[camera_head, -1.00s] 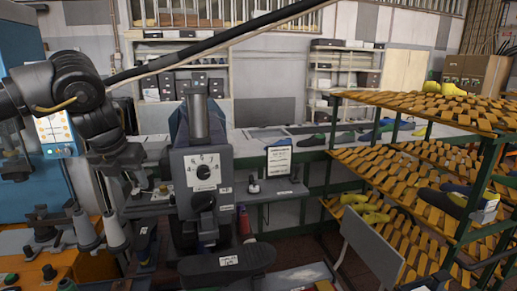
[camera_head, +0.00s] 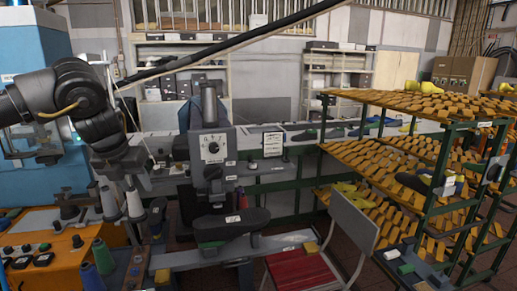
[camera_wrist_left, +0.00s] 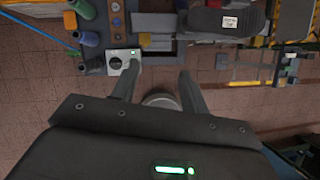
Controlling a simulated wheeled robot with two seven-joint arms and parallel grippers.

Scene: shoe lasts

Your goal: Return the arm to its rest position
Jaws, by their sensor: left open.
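My left arm (camera_head: 75,95) comes in from the left in the head view, bent at a dark joint, with its wrist hanging down in front of the machines. My left gripper (camera_wrist_left: 158,90) shows at the middle of the wrist view, pointing away from the camera. Its two dark fingers are apart with nothing held between them. Beyond the fingers lie the brown tiled floor and the edge of the machine. My right gripper is in neither view.
A grey machine (camera_head: 212,150) with a dial and a black shoe-shaped pad (camera_head: 231,222) stands at centre. An orange console (camera_head: 62,245) with spools is at lower left. A red-seated chair (camera_head: 300,270) and racks of orange slats (camera_head: 430,104) stand right. A black diagonal bar (camera_head: 235,36) crosses above.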

